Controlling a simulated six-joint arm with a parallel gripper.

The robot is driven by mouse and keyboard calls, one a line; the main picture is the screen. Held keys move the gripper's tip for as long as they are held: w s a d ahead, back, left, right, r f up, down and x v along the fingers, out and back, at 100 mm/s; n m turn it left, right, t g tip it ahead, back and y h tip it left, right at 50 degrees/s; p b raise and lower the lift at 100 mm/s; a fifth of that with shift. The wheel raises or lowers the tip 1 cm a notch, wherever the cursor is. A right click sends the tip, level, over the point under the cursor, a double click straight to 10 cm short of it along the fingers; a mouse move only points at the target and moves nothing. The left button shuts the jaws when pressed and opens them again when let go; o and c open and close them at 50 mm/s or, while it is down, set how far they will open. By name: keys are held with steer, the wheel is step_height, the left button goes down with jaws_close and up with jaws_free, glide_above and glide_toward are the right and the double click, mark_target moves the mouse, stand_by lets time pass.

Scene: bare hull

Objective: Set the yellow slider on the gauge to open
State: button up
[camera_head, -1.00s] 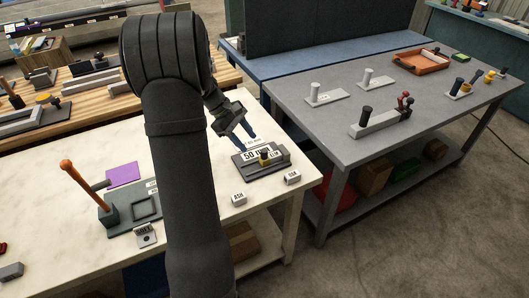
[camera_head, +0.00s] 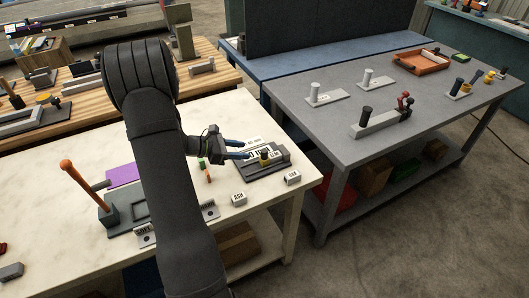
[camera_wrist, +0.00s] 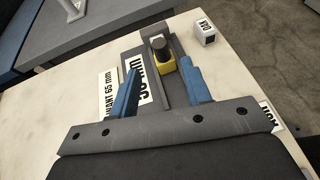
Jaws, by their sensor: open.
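The gauge (camera_head: 278,165) is a dark grey base with a rail on the pale workbench. Its yellow slider (camera_wrist: 167,65) has a black knob (camera_wrist: 159,46) on top. The slider also shows in the head view (camera_head: 264,158). A white plate reading "50 mm" (camera_wrist: 147,82) lies along the gauge, and a card reading "WANT 65 mm" (camera_wrist: 108,92) lies beside it. I see no "open" mark. My gripper (camera_head: 243,150) is open, with blue fingers pointing at the slider. In the wrist view the fingertips lie to either side of the slider's near end; contact cannot be told.
Small labelled blocks (camera_head: 239,198) and (camera_head: 292,178) stand near the bench's front right. An orange-handled lever (camera_head: 80,185) and a purple plate (camera_head: 122,175) are at the left. A grey table (camera_head: 340,140) with several fixtures stands to the right, across a gap.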

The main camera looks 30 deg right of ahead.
mark_target(265, 150)
steer(key=x, duration=0.9)
steer(key=shift+d+f, duration=0.2)
steer(key=shift+d, duration=0.15)
steer(key=shift+c, duration=0.4)
